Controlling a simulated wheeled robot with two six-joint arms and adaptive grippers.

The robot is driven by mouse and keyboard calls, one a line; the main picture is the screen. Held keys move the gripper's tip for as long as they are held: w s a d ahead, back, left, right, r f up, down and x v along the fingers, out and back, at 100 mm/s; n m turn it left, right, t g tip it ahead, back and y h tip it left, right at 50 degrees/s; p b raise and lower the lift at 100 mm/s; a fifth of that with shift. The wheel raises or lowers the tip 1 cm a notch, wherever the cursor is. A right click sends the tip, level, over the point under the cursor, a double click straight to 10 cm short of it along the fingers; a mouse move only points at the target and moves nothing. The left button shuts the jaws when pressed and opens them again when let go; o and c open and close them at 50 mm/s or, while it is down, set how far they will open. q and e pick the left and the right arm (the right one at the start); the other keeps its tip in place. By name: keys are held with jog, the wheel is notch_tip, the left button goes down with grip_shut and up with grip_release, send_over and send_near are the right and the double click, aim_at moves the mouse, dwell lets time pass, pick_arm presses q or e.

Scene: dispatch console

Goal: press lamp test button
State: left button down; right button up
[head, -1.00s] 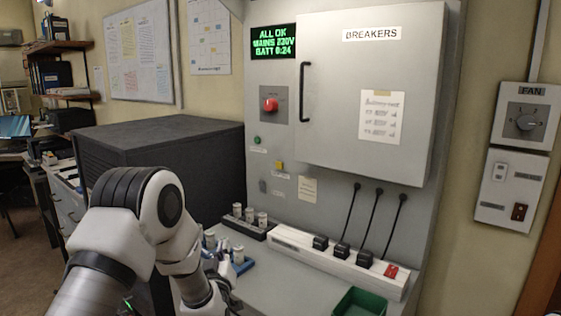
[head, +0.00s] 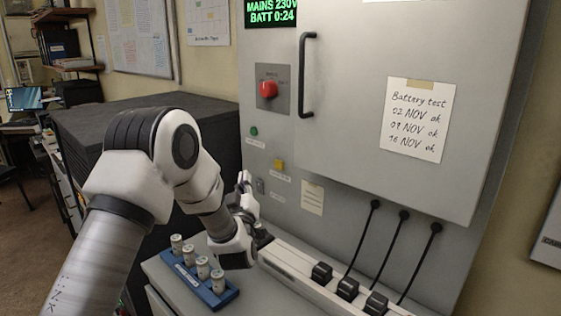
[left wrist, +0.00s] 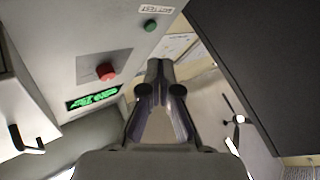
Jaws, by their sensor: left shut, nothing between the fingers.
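A small green button (head: 254,131) is on the grey cabinet front, with a small label below it. It also shows in the left wrist view (left wrist: 151,26), where the label appears upside down and seems to read lamp test. A yellow button (head: 279,165) with its own label is lower and to the right. My left gripper (head: 243,179) is shut and empty, pointing up in front of the panel, below the green button and apart from it. In the left wrist view its shut fingers (left wrist: 160,68) end below and right of the green button.
A red knob (head: 268,89) and a black door handle (head: 307,75) are above. A white power strip (head: 292,262) with black plugs lies right of my gripper. A blue rack (head: 212,288) with several pale cylinders stands below. A dark box (head: 205,112) is left.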

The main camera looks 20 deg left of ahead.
aim_at(279, 164)
pick_arm(q)
jog(key=w+d, duration=0.1)
jog(key=w, duration=0.2)
jog(key=w+d, duration=0.1)
jog(key=w, duration=0.2)
jog(key=w+d, duration=0.1)
jog(key=w, duration=0.2)
jog(key=shift+f, duration=0.2)
jog(key=shift+b, duration=0.3)
dwell(0.9)
jog(key=shift+w+d, duration=0.1)
jog(key=shift+w, duration=0.3)
